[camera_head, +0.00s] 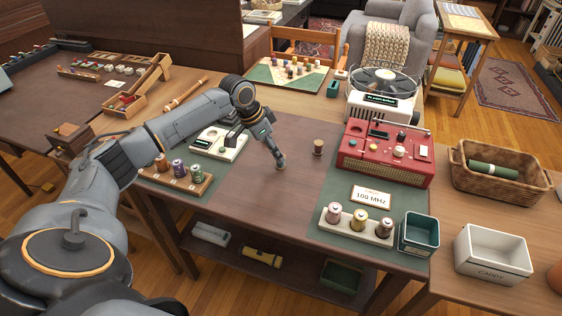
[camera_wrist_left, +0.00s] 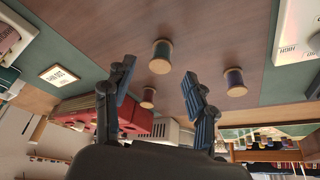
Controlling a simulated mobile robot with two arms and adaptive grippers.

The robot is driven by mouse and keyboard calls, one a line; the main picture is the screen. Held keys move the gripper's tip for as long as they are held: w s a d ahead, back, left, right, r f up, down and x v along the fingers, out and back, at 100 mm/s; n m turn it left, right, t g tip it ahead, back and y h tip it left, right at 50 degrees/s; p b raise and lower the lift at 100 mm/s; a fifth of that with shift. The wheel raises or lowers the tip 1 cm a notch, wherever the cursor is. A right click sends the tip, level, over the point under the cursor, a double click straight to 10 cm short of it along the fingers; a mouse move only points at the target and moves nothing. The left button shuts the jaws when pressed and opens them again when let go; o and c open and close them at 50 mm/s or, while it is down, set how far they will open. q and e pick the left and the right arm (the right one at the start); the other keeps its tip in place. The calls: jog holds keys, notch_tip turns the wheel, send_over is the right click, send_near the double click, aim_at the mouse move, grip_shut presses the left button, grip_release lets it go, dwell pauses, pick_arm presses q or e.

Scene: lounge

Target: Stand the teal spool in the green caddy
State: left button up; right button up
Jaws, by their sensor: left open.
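The green caddy (camera_head: 418,247) is an open box at the front right of the table, beside a rack of spools. My left gripper (camera_head: 280,164) hangs over the middle of the table; in the left wrist view its fingers (camera_wrist_left: 160,100) are apart with nothing held. Beyond them stand a dark teal-looking spool (camera_wrist_left: 235,82), an olive-dark spool (camera_wrist_left: 161,57) and a brown spool (camera_wrist_left: 147,97), all upright and apart from the fingers. In the head view only the brown spool (camera_head: 319,147) shows clearly; my arm and gripper seem to hide the others. My right gripper is not in view.
A red radio (camera_head: 388,153) stands at the back right. A rack of spools (camera_head: 356,228) is at the front right, another (camera_head: 176,178) at the left by a white device (camera_head: 220,143). A white caddy (camera_head: 492,262) is on the right-hand table. The front middle is clear.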

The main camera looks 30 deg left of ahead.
pick_arm(q)
jog(key=x, duration=0.5)
jog(key=shift+w, duration=0.3)
jog(key=shift+s, duration=0.1)
jog(key=c, duration=1.1)
jog(key=shift+o, duration=0.2)
jog(key=shift+r, duration=0.1)
